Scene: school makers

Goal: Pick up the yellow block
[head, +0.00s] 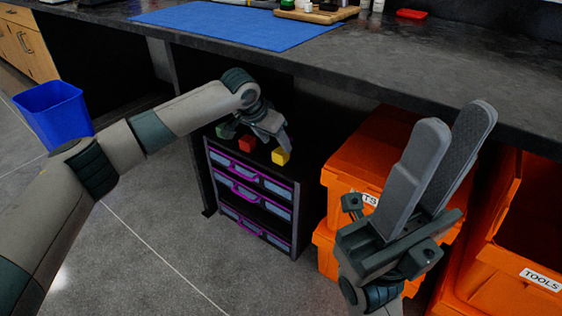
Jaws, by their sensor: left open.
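The yellow block (281,157) sits on the top right front corner of a small dark drawer cabinet (255,215) under the counter. My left gripper (282,145) is over the cabinet top, pointing down, with a fingertip close above the yellow block. It is open, but one finger is hard to make out, and I cannot tell whether it touches the block. My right gripper (457,117) is in the right foreground, pointing up, open and empty, far from the block.
A red block (246,143) and a green block (226,131) sit left of the yellow one. The dark counter (400,65) overhangs behind the cabinet. Orange bins (345,160) stand to the right, a blue bin (53,108) to the left. The floor in front is clear.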

